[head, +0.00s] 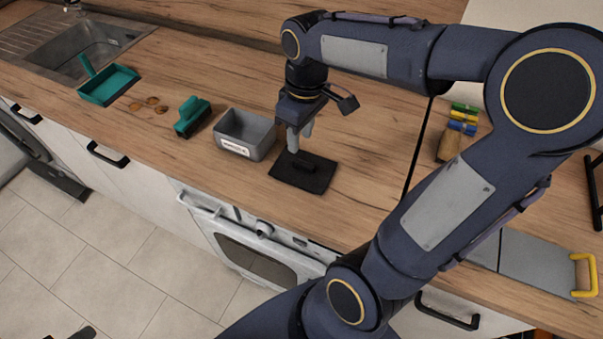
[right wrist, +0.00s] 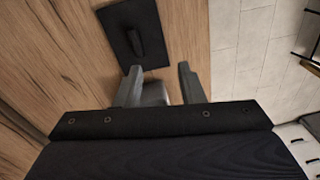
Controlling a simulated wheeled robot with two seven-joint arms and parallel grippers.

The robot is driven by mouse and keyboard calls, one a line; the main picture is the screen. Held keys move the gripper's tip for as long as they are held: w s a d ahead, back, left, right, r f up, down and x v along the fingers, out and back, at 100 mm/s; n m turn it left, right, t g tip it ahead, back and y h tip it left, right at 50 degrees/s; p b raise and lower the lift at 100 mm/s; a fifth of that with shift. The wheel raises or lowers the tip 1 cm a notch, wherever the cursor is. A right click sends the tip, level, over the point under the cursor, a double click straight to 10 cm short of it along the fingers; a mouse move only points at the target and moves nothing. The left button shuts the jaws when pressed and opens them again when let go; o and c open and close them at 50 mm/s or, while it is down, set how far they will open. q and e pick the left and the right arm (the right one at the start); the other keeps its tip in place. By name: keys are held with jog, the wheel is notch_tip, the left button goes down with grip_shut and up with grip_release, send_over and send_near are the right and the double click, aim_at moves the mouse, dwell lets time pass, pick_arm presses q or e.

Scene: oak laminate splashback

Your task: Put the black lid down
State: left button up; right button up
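The black lid (head: 303,171) lies flat on the wooden counter, with its raised handle on top. In the right wrist view the lid (right wrist: 120,30) lies beyond the fingertips, its bar handle (right wrist: 136,43) facing up. My right gripper (head: 301,138) points down above the counter by the lid's far edge. In the right wrist view the gripper (right wrist: 160,80) has its fingers apart with nothing held between them. The grey box (head: 245,135) with a white label stands open just left of the lid. My left gripper does not show.
A green brush (head: 191,117), several brown round pieces (head: 150,102) and a green dustpan (head: 108,85) lie left of the box, before the sink (head: 85,48). Right of my arm are coloured clips (head: 463,118) and a grey board (head: 540,262) with a yellow handle.

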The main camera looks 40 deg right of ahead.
jog(key=s+a+f+m+t+y, duration=0.1)
jog(key=s+a+m+t+y, duration=0.2)
jog(key=s+a+m+t, duration=0.2)
jog(key=s+a, duration=0.3)
jog(key=s, duration=0.3)
jog(key=shift+s+a+m, duration=0.3)
jog(key=shift+s, duration=0.1)
